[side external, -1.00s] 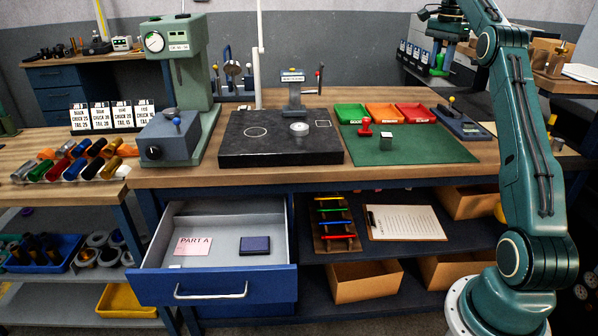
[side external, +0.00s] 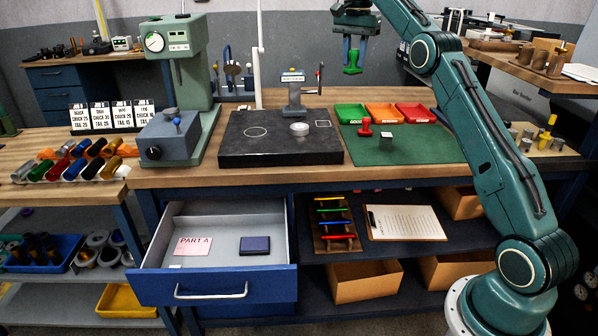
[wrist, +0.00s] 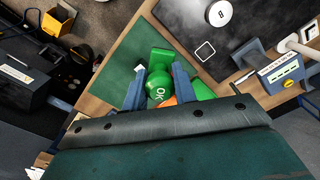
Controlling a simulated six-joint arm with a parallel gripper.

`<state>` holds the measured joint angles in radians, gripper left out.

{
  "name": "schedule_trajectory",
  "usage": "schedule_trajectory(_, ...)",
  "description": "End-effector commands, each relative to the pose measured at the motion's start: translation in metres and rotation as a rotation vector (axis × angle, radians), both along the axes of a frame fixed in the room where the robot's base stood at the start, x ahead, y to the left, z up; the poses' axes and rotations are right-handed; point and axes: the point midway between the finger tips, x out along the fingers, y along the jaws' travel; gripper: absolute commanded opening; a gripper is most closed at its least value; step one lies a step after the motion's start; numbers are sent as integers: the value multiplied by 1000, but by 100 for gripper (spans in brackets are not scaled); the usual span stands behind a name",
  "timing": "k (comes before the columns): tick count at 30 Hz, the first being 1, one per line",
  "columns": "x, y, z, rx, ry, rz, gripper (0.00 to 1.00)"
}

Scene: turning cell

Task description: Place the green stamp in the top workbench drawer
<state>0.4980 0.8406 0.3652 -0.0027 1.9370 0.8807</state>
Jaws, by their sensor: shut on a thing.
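My gripper (side external: 354,54) is shut on the green stamp (side external: 352,69) and holds it in the air above the back of the workbench, over the area of the coloured trays. In the wrist view the green stamp (wrist: 158,84), with "OK" on its round knob, sits between the two blue fingers of my gripper (wrist: 160,92). The top workbench drawer (side external: 277,240) is pulled open at the front left, low and away from my gripper. A pink "PART A" card (side external: 193,246) and a dark blue pad (side external: 255,245) lie inside it, with bare floor around them.
A red stamp (side external: 365,128) and a small metal block (side external: 386,135) stand on the green mat (side external: 435,147). A black plate (side external: 260,150), an upright white post (side external: 257,60) and a green press (side external: 193,70) stand farther left. Air above the drawer is clear.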

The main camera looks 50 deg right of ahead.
Motion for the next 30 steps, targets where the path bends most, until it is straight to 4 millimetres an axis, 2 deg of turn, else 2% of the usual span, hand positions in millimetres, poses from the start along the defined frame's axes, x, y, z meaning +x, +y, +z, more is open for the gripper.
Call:
schedule_trajectory(1, 10, 19, 0, 0, 0, 48, 5)
schedule_trajectory(6, 36, 77, 0, -1, 0, 191, 5)
schedule_trajectory(15, 64, 184, 0, 0, 0, 443, 5)
schedule_trajectory(22, 72, 268, 0, -1, 1, 635, 5)
schedule_trajectory(27, 70, 328, 0, -1, 2, 772, 5)
schedule_trajectory(30, 66, 358, 0, -1, 2, 840, 5)
